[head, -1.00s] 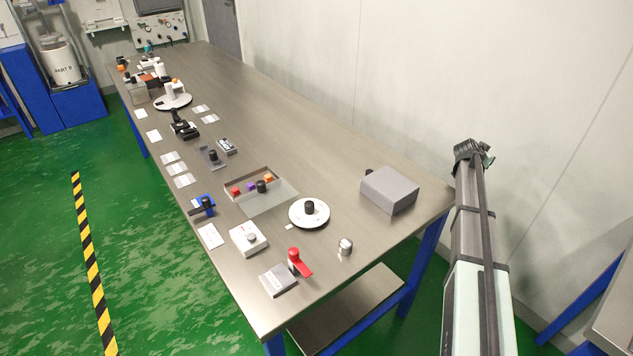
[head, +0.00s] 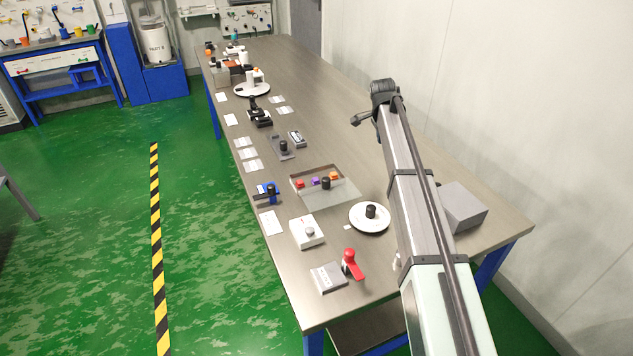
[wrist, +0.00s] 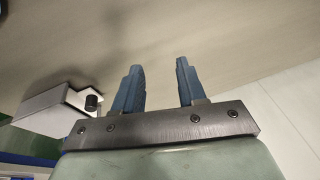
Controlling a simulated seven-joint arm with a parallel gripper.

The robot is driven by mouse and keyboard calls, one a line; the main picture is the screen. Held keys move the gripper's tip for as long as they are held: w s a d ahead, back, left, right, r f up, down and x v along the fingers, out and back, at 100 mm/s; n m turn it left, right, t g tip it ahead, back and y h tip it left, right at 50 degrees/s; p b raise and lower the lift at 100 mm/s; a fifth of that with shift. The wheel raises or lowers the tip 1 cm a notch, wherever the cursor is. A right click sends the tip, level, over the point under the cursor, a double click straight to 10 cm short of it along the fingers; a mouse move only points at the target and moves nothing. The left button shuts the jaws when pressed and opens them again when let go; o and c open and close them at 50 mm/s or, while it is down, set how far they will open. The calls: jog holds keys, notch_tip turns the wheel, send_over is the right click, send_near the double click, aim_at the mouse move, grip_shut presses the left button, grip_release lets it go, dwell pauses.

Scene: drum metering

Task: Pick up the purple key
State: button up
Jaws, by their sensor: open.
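The purple key (head: 315,181) is a small purple piece in the clear-lidded tray (head: 345,193) on the bench, between a red piece (head: 300,184) and a black knob (head: 326,183). An orange piece (head: 334,175) is in the tray too. My gripper (wrist: 160,80) is open in the wrist view, with two blue fingers apart and nothing between them. In the head view my gripper (head: 362,118) is raised over the right side of the bench, behind and to the right of the tray. The key does not show in the wrist view.
A grey box (head: 464,206) stands at the right near my arm; it also shows in the wrist view (wrist: 45,112). A white round dial (head: 369,218), a white box (head: 306,232) and a red-handled valve (head: 351,263) stand nearer. The bench's right back stretch is clear.

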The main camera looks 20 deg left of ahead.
aim_at(319, 179)
jog(key=s+a+r+n+g+y, duration=0.1)
jog(key=s+a+r+g, duration=0.1)
jog(key=s+a, duration=0.55)
jog(key=s+a+r+g, duration=0.1)
jog(key=s+a+r, duration=0.3)
jog(key=a, duration=0.6)
jog(key=f, duration=0.5)
jog(key=s+f, duration=0.1)
jog(key=f, duration=0.9)
jog(key=shift+s, duration=0.4)
jog(key=shift+c, duration=0.4)
grip_shut()
jog(key=shift+r, duration=0.15)
